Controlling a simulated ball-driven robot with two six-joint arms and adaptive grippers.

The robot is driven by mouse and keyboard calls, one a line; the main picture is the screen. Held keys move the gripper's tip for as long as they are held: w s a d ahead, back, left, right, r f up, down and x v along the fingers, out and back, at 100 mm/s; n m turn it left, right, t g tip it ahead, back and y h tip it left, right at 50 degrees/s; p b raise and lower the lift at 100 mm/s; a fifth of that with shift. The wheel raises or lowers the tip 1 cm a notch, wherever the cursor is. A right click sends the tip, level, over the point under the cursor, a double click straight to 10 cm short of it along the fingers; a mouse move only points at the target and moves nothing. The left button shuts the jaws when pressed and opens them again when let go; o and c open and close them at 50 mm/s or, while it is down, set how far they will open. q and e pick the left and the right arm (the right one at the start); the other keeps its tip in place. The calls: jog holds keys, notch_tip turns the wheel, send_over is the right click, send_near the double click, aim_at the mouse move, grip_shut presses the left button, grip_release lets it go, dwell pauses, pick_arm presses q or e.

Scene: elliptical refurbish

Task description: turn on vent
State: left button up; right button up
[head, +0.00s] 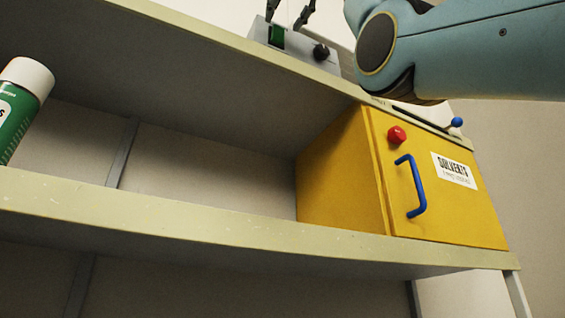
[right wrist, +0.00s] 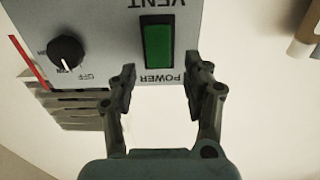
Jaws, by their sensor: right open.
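The grey vent control box (head: 300,48) stands on the top shelf in the head view, at the upper middle. It carries a green power switch (head: 277,36) and a black dial (head: 321,52). In the right wrist view the box face (right wrist: 108,25) appears upside down, with the words VENT and POWER, the green switch (right wrist: 158,45) and the dial (right wrist: 66,52) beside OFF. My right gripper (right wrist: 160,88) is open and empty, its fingertips just short of the switch, one to each side. Whether they touch the panel I cannot tell. My left gripper is not in view.
Below the top shelf (head: 215,40) sits a yellow solvent cabinet (head: 345,175) with a blue handle (head: 413,187) and red button (head: 397,135). A blue-knobbed slider (head: 457,122) is above it. A green-and-white can (head: 25,85) stands at left. The middle shelf is otherwise clear.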

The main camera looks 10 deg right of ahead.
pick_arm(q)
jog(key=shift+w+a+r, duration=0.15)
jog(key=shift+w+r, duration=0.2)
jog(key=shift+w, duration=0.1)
pick_arm(e)
jog(key=shift+x, duration=0.9)
jog(key=shift+c, duration=0.4)
grip_shut()
jog(key=shift+r+g+p, duration=0.4)
jog(key=shift+g+p, duration=0.1)
jog(key=shift+p, duration=0.6)
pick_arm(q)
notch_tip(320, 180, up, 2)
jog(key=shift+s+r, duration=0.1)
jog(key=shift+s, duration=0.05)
pick_arm(e)
jog(key=shift+w+f, duration=0.1)
jog(key=shift+f, duration=0.1)
jog(key=shift+o, duration=0.4)
grip_release()
